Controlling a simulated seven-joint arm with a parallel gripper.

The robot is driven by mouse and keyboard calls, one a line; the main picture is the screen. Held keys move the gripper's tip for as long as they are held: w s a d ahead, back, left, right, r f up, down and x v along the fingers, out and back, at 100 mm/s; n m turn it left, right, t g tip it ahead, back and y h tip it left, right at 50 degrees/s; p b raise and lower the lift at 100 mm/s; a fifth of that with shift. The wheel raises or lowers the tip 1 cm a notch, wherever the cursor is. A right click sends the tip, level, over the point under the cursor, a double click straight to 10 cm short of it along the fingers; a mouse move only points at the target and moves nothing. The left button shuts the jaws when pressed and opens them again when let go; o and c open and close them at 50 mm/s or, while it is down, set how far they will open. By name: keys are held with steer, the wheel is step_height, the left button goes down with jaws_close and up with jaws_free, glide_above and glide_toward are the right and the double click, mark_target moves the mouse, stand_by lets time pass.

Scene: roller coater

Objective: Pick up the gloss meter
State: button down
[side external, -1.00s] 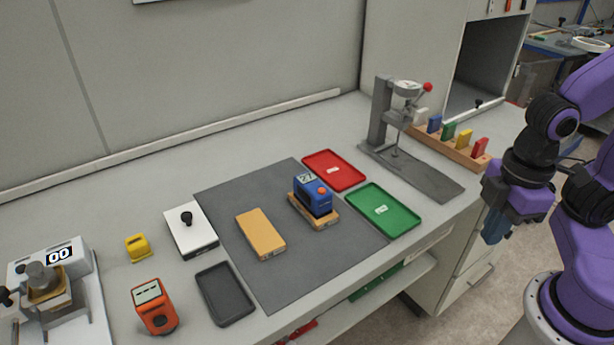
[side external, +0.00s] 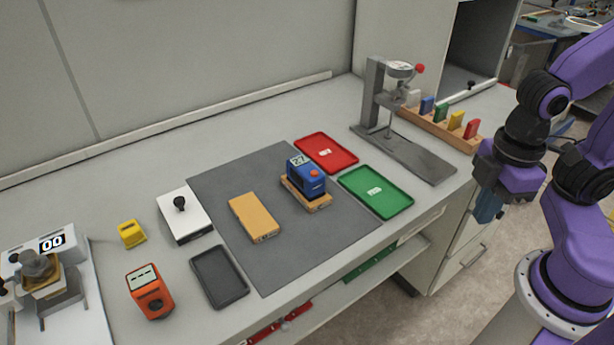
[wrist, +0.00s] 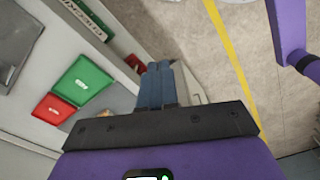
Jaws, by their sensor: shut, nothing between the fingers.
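A blue boxy meter (side external: 306,181) with a lit display and a red button stands on a wooden block (side external: 318,207) on the grey mat. An orange meter (side external: 150,291) with a pale screen stands at the front left of the bench. Neither has a readable name, so I cannot tell for sure which is the gloss meter. My gripper (side external: 487,209) hangs off the bench's right end, well apart from both meters. It is shut and empty, pointing down. In the wrist view its blue fingers (wrist: 160,70) are together above the floor; neither meter is clearly visible there.
A red tray (side external: 326,152) and a green tray (side external: 376,191) lie right of the blue meter. A grey press stand (side external: 374,105) and a rack of coloured blocks (side external: 436,127) stand behind. A tan block (side external: 254,217) and black tray (side external: 218,276) lie left. The mat's front (side external: 300,262) is clear.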

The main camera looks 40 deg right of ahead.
stand_by(0.3)
steer(key=shift+c, duration=2)
jaws_free()
step_height(320, 180, up, 8)
steer(key=m, duration=1.3)
glide_above(305, 166)
steer(key=f, duration=1.1)
steer(key=shift+d+f, duration=0.15)
steer(key=shift+d, duration=0.05)
steer(key=shift+a+f, duration=0.2)
steer(key=shift+f, duration=2.75)
